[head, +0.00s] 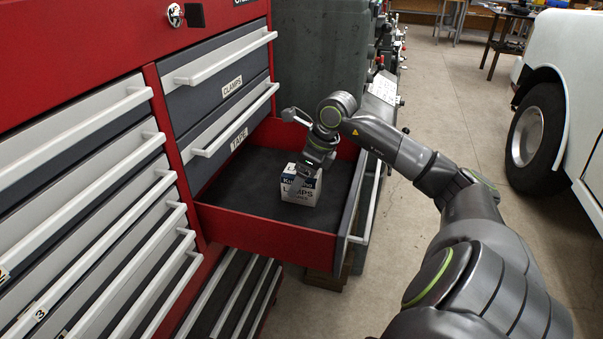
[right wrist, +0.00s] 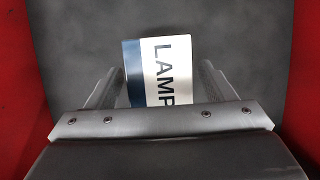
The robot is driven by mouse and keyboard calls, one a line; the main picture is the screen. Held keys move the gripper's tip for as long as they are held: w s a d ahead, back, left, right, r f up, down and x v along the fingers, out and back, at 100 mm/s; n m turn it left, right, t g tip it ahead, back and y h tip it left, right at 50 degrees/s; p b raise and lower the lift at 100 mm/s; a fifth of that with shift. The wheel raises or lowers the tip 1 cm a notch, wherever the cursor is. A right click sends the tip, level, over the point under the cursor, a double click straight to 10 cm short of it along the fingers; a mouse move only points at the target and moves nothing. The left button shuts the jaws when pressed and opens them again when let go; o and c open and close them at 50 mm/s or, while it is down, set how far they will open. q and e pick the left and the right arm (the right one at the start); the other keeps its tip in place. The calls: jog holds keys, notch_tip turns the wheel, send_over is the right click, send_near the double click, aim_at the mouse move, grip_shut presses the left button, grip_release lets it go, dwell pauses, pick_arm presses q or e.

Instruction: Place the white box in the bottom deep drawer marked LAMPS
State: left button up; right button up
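The white box (head: 300,191) has a dark blue band and the word LAMPS. It is inside the open deep drawer (head: 268,232), low over its dark floor and towards the front right. Whether its base fully rests there is hard to tell. My right gripper (head: 306,180) reaches down into the drawer at the box. In the right wrist view the box (right wrist: 172,72) lies between the two fingers (right wrist: 161,66); the tips are close to its sides, and contact is unclear. The drawer's front label is not visible from here. My left gripper is not in view.
Above the open drawer are shut drawers labelled CLAMPS (head: 232,86) and TAPE (head: 239,138). A bank of shallow drawers (head: 95,215) is at left. The open drawer's red side walls and grey front surround the gripper. A white vehicle (head: 568,55) stands at right; the floor between is clear.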

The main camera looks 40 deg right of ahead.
jog(key=shift+r, duration=0.1)
jog(key=shift+r, duration=0.15)
jog(key=v, duration=1.1)
jog(key=shift+s+r+b, duration=0.2)
jog(key=shift+r+b, duration=0.1)
jog(key=shift+b, duration=0.1)
jog(key=shift+d, duration=0.1)
